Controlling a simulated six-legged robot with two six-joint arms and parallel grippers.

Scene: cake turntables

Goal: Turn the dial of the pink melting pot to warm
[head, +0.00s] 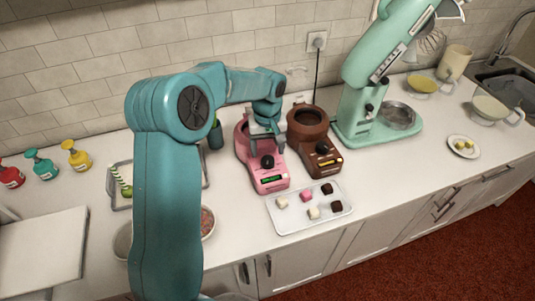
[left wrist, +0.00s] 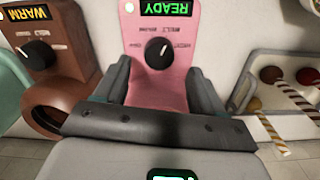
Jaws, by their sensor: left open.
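The pink melting pot (head: 271,182) stands on the counter in the middle of the head view. Its dark round dial (head: 267,161) is on the sloped front, above a small green display. In the left wrist view the pink pot (left wrist: 178,75) appears turned around, with its dial (left wrist: 158,51) below a green display reading READY (left wrist: 167,7). A white mark on the dial points up and right there. My left gripper (head: 266,142) is over the pot, just behind the dial. In the left wrist view its fingers (left wrist: 160,88) are apart, with nothing between them. My right gripper is not visible.
A brown melting pot (head: 325,160) stands close on the right; its display reads WARM (left wrist: 29,15). A tray (head: 328,219) of small sweets lies in front. A mint stand mixer (head: 352,110) is behind right. A rack with striped sticks (left wrist: 245,88) is on the other side.

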